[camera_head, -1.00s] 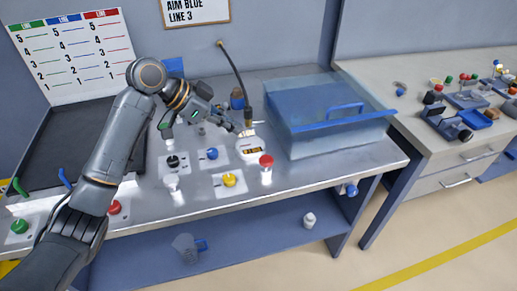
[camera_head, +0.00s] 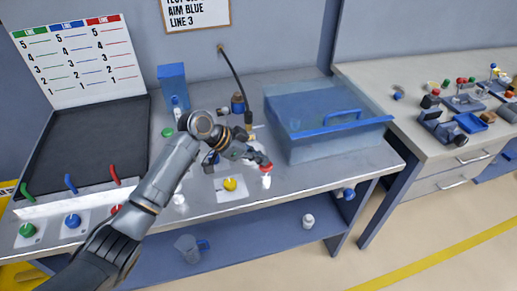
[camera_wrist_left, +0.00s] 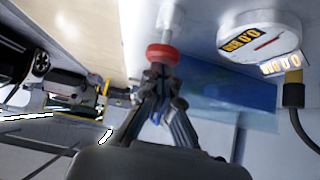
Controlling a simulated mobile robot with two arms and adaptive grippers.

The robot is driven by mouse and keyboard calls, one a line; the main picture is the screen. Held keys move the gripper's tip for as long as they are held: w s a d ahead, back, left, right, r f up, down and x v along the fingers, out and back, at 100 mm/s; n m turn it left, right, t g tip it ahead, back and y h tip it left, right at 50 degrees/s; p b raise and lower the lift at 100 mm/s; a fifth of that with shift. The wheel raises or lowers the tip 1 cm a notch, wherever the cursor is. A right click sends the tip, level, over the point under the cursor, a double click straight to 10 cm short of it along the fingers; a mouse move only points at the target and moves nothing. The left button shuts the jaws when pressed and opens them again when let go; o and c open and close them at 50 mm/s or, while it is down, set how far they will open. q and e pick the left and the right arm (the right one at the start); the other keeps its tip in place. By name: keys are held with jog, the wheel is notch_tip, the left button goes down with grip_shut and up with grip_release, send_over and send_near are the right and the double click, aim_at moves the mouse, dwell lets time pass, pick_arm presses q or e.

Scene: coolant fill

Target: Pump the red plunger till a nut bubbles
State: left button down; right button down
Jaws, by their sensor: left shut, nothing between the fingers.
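The red plunger (camera_head: 266,168) stands on the bench in front of the clear blue tank, its red cap on a pale stem. In the left wrist view the red cap (camera_wrist_left: 162,53) is just beyond my fingertips. My left gripper (camera_head: 261,160) is shut and empty, its tips at the red cap; it also shows in the left wrist view (camera_wrist_left: 160,76). I cannot tell whether the tips touch the cap. The tank (camera_head: 330,125) has a blue handle on its front; no nut or bubbles can be made out. My right gripper is not in view.
A white gauge (camera_wrist_left: 262,38) reading about 0.0 bar is beside the plunger. A black hose (camera_head: 235,77) hangs behind my arm. A yellow knob (camera_head: 230,184) is left of the plunger. Coloured levers and knobs line the left front edge. A second bench (camera_head: 395,72) stands at right.

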aim_at(260, 166)
pick_arm(q)
jog(key=shift+d, duration=0.1)
jog(key=shift+f, duration=0.1)
notch_tip(260, 166, down, 3)
jog(key=shift+r+b, duration=0.1)
jog(key=shift+b, duration=0.95)
jog(key=shift+s, duration=0.1)
